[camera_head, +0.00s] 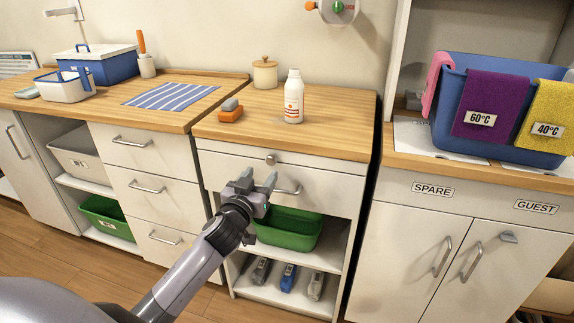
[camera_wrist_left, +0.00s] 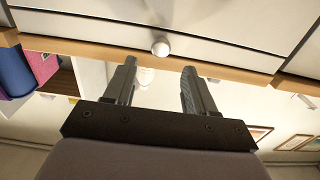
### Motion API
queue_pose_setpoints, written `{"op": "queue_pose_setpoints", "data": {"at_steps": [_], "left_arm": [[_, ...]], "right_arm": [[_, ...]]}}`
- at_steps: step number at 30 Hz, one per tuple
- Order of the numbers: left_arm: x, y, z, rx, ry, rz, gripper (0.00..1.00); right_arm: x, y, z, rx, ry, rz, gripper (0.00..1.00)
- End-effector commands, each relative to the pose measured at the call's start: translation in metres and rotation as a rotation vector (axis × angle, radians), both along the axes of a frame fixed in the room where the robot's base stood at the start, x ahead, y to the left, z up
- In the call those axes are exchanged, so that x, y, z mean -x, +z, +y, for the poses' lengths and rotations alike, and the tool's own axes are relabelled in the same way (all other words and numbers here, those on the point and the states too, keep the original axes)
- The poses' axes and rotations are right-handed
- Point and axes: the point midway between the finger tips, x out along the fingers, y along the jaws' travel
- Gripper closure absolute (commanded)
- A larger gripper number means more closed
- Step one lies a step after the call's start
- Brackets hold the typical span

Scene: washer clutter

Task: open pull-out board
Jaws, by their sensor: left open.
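The pull-out board (camera_head: 305,166) is a thin pale front just under the wooden top of the middle cabinet, with a small round knob (camera_head: 271,158). It looks flush with the cabinet. My left gripper (camera_head: 258,178) is open and empty, in front of the drawer below the board, with its fingers pointing toward the cabinet. In the head view the knob shows just above the fingertips. In the left wrist view the knob (camera_wrist_left: 160,47) lies beyond the gap between the two fingers (camera_wrist_left: 158,75), apart from them. My right gripper is not in view.
A drawer handle (camera_head: 288,190) sits close beside the left gripper. A green bin (camera_head: 288,232) stands on the shelf below. On the wooden top (camera_head: 330,120) are a white bottle (camera_head: 293,98), a jar (camera_head: 265,76) and an orange-grey block (camera_head: 231,110).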

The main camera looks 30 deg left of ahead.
Motion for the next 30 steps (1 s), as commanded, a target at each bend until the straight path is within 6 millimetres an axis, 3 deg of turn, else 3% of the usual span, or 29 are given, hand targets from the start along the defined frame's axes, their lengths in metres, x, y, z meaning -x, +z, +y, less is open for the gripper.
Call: {"op": "queue_pose_setpoints", "data": {"at_steps": [18,30], "left_arm": [[-0.061,0.001,0.015,0.001,0.000,-0.002,0.45],[-0.069,0.001,0.017,0.001,0.000,-0.002,0.45]], "right_arm": [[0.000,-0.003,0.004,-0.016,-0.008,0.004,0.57],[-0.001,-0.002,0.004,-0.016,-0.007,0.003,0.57]]}}
